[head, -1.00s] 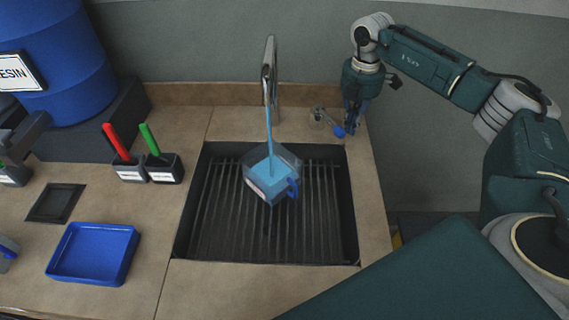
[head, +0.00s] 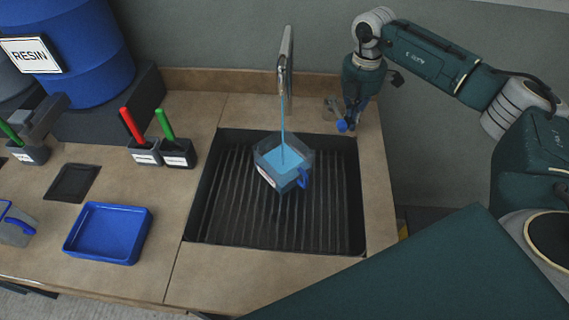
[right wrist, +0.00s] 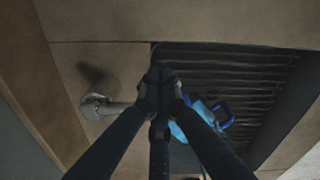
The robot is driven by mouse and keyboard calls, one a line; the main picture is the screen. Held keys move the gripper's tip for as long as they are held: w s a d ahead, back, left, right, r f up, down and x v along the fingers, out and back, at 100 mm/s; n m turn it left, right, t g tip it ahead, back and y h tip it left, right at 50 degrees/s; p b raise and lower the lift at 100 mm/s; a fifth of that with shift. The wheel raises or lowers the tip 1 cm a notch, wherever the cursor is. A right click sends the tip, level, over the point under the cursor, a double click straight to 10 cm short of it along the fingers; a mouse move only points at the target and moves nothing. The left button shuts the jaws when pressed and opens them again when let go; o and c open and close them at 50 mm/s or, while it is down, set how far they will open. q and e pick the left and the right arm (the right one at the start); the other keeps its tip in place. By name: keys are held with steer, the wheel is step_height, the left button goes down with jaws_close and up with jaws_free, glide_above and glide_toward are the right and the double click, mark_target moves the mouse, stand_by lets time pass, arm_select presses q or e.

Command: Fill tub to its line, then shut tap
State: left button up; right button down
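The tub (head: 284,165) is a clear container with a blue handle and a white label. It stands on the slatted floor of the sink, under the tap spout (head: 286,62). A blue stream runs into it, and blue liquid stands inside; I cannot make out its line. My left gripper is not in view.
A blue tray (head: 108,232), a grey jug (head: 14,232) and holders with red and green sticks (head: 160,150) are on the left counter. A blue resin drum (head: 75,50) stands behind. The sink (head: 225,200) is otherwise clear around the tub.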

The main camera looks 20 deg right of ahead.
step_height(320, 180, up, 8)
steer(key=p, duration=0.6)
steer(key=shift+s, duration=0.25)
stand_by(0.4)
stand_by(0.4)
